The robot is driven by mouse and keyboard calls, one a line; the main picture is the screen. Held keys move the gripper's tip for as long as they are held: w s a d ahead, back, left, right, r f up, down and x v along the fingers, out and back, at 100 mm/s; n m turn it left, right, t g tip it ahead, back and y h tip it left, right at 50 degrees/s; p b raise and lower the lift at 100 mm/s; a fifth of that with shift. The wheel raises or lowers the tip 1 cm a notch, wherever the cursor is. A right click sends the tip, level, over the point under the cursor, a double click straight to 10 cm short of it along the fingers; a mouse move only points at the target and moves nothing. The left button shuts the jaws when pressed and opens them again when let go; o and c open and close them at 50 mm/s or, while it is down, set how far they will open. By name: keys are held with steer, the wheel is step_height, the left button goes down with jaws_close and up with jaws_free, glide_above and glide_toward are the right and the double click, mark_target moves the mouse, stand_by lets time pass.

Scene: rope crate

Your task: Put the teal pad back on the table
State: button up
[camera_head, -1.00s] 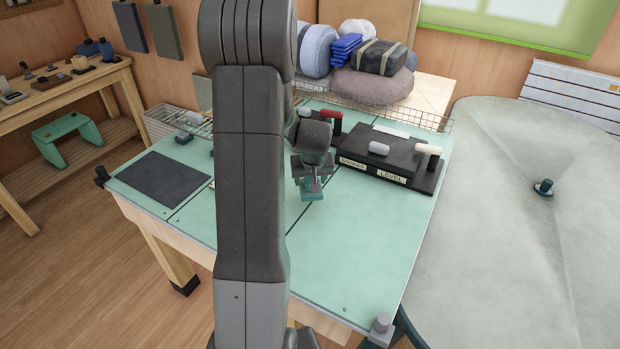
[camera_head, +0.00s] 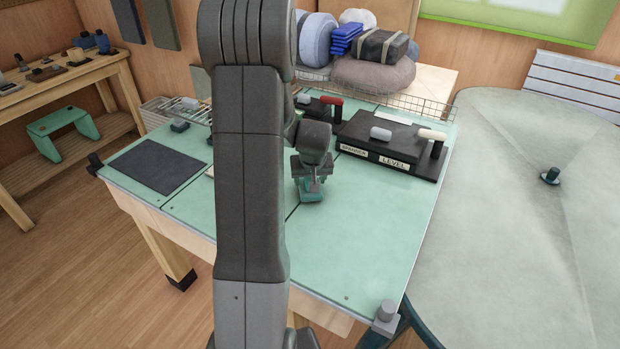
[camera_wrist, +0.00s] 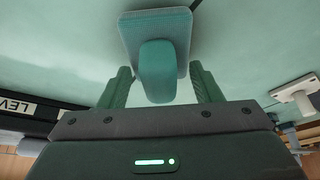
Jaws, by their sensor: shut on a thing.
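The teal pad (camera_wrist: 180,40) is a flat plate with a rounded teal handle (camera_wrist: 157,72). My gripper (camera_wrist: 160,86) is shut on that handle, which stands between its two green fingers in the wrist view. In the head view my gripper (camera_head: 311,180) points down over the middle of the pale green table (camera_head: 345,245), with the pad (camera_head: 311,195) beneath it. The pad is at or close to the table surface; I cannot tell whether it touches. My arm hides part of the table to the left of the gripper.
A black stand labelled LEVEL (camera_head: 388,150), with white-handled pieces, is right of and behind the gripper. A dark mat (camera_head: 158,166) lies on the left. A wire rail (camera_head: 425,108) runs along the back. The front right of the table is clear, with a grey corner post (camera_head: 386,311).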

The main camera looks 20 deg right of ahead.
steer(key=shift+f+b, duration=0.5)
stand_by(0.3)
steer(key=o, duration=1)
steer(key=shift+c, duration=0.2)
steer(key=v, duration=1.4)
